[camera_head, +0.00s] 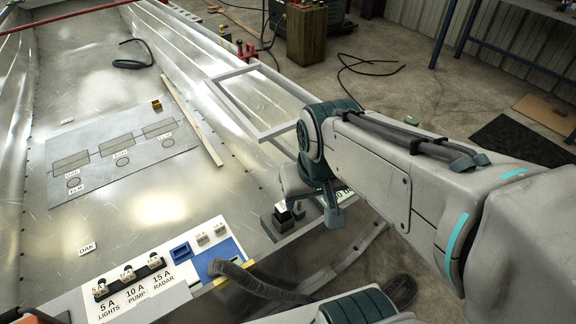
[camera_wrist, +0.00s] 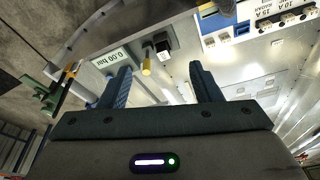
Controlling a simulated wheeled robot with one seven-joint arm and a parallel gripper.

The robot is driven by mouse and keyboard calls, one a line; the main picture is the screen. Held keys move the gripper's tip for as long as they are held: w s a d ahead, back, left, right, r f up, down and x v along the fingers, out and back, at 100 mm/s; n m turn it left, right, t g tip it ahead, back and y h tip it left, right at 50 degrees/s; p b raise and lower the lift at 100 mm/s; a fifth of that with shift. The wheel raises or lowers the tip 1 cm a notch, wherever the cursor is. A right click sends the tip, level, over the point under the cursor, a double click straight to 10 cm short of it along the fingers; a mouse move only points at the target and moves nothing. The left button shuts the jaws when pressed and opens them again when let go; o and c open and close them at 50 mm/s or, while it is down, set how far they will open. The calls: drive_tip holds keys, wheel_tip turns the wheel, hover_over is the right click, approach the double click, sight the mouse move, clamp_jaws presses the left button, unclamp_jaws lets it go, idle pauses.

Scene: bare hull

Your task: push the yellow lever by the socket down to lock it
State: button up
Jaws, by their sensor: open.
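The yellow lever (camera_wrist: 147,68) shows in the wrist view as a short yellow rod end beside a dark socket (camera_wrist: 162,46) on a pale mount. My gripper (camera_wrist: 160,76) is open and empty. Its two dark fingers stand either side of the lever in the picture, with the lever nearer the left finger; no contact shows. In the head view the socket (camera_head: 283,213) sits on the hull's edge, just left of my gripper (camera_head: 333,214). I cannot make out the lever there, and my wrist hides part of that area.
A gauge reading 0.00 bar (camera_wrist: 111,58) is by the left finger. A white switch panel (camera_head: 140,275) and a blue plate (camera_head: 222,257) lie left of the socket. A grey hose (camera_head: 255,284) bends nearby.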

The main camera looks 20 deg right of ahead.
idle(0.3)
drive_tip(key=shift+w+d+f, duration=0.1)
drive_tip(key=shift+f, duration=0.1)
drive_tip(key=c, duration=0.7)
drive_tip(key=shift+w+d+f+m+b, duration=0.1)
drive_tip(key=shift+w+f+m+b, duration=0.2)
drive_tip(key=shift+f+m+b, duration=0.25)
drive_tip(key=c, duration=0.5)
drive_tip(key=w+d+f+m+b, duration=0.1)
drive_tip(key=w+f+b, duration=0.1)
drive_tip(key=w+d+f+m+b, duration=0.2)
drive_tip(key=f, duration=0.1)
drive_tip(key=w+d+f+m+y+b, duration=0.1)
drive_tip(key=w+f+m+b, duration=0.1)
drive_tip(key=f, duration=0.1)
drive_tip(key=shift+w+d+f+b, duration=0.15)
drive_tip(key=shift+w+f+b, duration=0.1)
drive_tip(key=shift+b, duration=0.1)
clamp_jaws()
drive_tip(key=w+d+f+m+t+y+b, duration=0.1)
drive_tip(key=w+d+f+m+b, duration=0.4)
drive_tip(key=d+f+m, duration=0.15)
drive_tip(key=w+a+f+b, duration=0.1)
drive_tip(key=w+a+f, duration=0.2)
drive_tip(key=w+f, duration=0.4)
drive_tip(key=shift+f+n, duration=0.3)
drive_tip(key=shift+f, duration=1.15)
